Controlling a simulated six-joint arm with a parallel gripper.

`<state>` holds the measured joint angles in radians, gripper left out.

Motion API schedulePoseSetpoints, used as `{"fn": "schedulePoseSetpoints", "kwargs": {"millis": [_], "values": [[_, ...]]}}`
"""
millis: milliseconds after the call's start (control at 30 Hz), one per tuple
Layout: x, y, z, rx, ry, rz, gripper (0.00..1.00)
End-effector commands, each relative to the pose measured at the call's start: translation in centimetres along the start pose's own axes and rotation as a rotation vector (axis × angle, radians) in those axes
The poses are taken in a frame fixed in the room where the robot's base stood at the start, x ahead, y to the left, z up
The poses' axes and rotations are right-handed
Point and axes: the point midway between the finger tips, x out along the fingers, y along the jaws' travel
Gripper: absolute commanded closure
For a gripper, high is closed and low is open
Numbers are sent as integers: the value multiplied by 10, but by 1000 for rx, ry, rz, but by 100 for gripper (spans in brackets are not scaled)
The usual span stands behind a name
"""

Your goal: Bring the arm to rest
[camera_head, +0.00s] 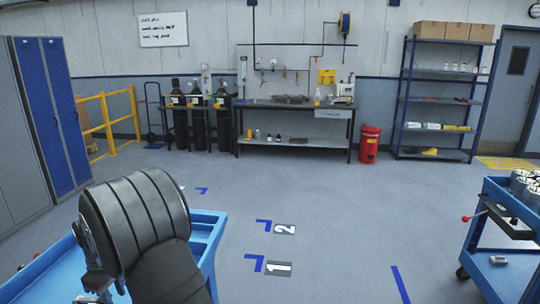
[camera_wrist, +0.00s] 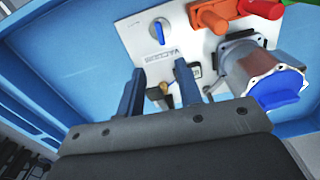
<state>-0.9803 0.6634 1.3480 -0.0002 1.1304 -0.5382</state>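My gripper (camera_wrist: 159,67) shows in the wrist view with its two dark blue fingers apart and nothing held between them. It is above a blue tray-like surface (camera_wrist: 52,70), and a white panel (camera_wrist: 185,45) lies beyond the fingertips. I cannot tell how far the tips are from the panel. A silver machined housing (camera_wrist: 243,65) with a blue end face is to the right of the fingers. In the head view my dark arm covers part of a blue cart (camera_head: 207,232) at lower left, and the gripper's fingers cannot be made out there.
The panel carries a blue knob (camera_wrist: 157,32) and an orange part (camera_wrist: 210,17); a red part (camera_wrist: 263,8) is beside it. Another blue cart (camera_head: 512,270) with several cylindrical parts stands at right. A workbench (camera_head: 290,106) and red bin (camera_head: 369,143) are at the back. The middle floor is clear.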

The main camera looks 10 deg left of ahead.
Motion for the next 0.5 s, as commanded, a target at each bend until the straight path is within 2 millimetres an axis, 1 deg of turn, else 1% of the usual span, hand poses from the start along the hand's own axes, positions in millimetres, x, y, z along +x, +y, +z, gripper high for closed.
{"fn": "schedulePoseSetpoints", "kwargs": {"millis": [33, 200, 233, 300, 500], "values": [[-11, 0, 0, 0, 2, 1, 67], [-45, 0, 0, 0, 2, 1, 67], [-34, 0, 1, 0, -5, -3, 67], [-17, -1, 1, 0, -6, -3, 67], [24, 0, 1, 0, -4, -3, 67]]}}
